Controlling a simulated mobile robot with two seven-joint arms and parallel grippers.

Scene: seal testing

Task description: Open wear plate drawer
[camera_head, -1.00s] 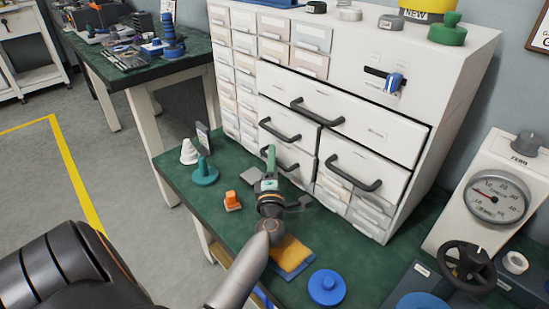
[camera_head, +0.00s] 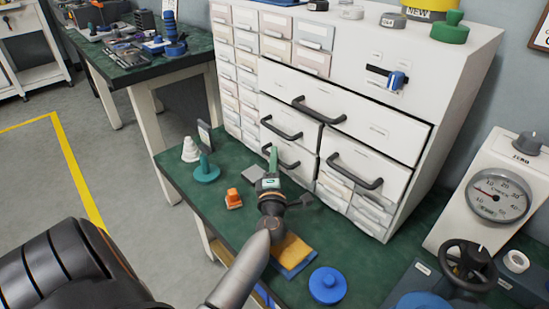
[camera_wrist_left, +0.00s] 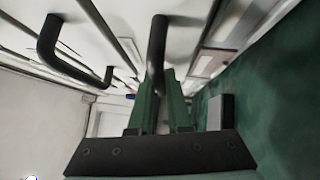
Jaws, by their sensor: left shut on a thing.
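The drawer cabinet (camera_head: 385,128) stands at the back of the green bench. Its lower-left drawer has a black handle (camera_head: 290,163). My left gripper (camera_head: 272,158), with green fingers, reaches this handle from the front. In the left wrist view the fingers (camera_wrist_left: 158,92) are shut on the black handle (camera_wrist_left: 157,45). The drawer front looks about flush with the cabinet; the arm hides part of it. I cannot read a wear plate label on any drawer. My right gripper is in neither view.
Other black handles are above (camera_head: 280,128) and to the right (camera_head: 354,172). An orange block (camera_head: 233,199), a teal knobbed part (camera_head: 206,172) and a white cone (camera_head: 190,150) stand left of the gripper. A blue disc (camera_head: 327,286) lies near the front edge.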

